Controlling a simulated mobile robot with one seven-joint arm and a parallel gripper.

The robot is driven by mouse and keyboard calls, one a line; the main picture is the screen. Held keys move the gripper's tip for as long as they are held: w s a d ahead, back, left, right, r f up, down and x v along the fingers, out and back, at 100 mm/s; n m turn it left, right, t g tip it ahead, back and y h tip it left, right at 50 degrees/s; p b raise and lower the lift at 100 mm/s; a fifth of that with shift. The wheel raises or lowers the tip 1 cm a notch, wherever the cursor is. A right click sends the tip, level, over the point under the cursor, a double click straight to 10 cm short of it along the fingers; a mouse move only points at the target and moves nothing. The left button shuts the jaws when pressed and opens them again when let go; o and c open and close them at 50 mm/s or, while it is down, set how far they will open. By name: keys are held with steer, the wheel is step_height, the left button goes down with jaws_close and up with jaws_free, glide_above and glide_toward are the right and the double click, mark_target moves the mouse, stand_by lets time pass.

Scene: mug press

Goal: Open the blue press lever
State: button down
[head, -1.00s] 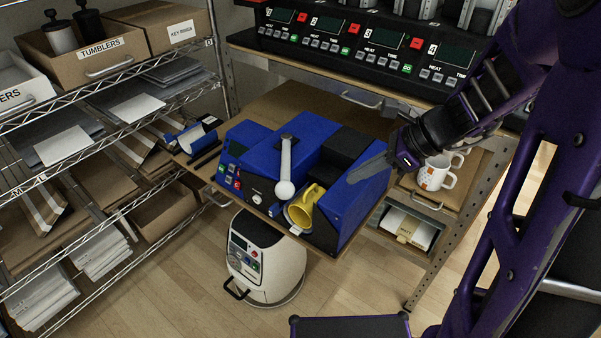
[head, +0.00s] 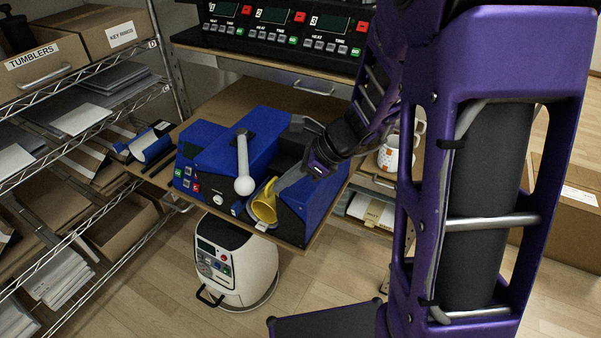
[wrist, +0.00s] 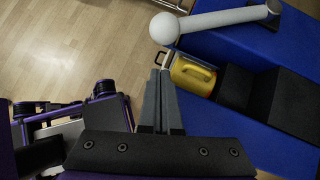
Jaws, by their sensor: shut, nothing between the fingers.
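The blue press (head: 225,155) stands on a wooden bench. Its lever has a pale grey shaft (head: 242,155) ending in a round knob (head: 244,186), which points to the bench's front edge. The lever also shows at the top of the wrist view (wrist: 220,20). A yellow mug (head: 264,205) sits in the press, right of the knob; it also shows in the wrist view (wrist: 193,77). My gripper (head: 281,187) is shut and empty, right of the lever and close to the mug. In the wrist view its fingers (wrist: 161,75) are together, apart from the knob.
A white and black machine (head: 235,262) stands on the floor below the bench. White patterned mugs (head: 390,157) stand to the right, partly behind my arm. Wire shelves with boxes (head: 85,65) are on the left. A control panel (head: 280,28) hangs above the bench.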

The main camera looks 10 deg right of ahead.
steer(key=shift+w+a+f, duration=0.1)
steer(key=shift+w+a, duration=0.1)
steer(key=shift+a, duration=0.45)
steer(key=shift+w+a+f, duration=0.1)
steer(key=shift+w+a, duration=0.15)
steer(key=shift+a, duration=0.4)
steer(key=shift+w+a+f, duration=0.1)
steer(key=shift+w+a, duration=0.1)
steer(key=shift+a, duration=0.45)
steer(key=shift+a, duration=0.1)
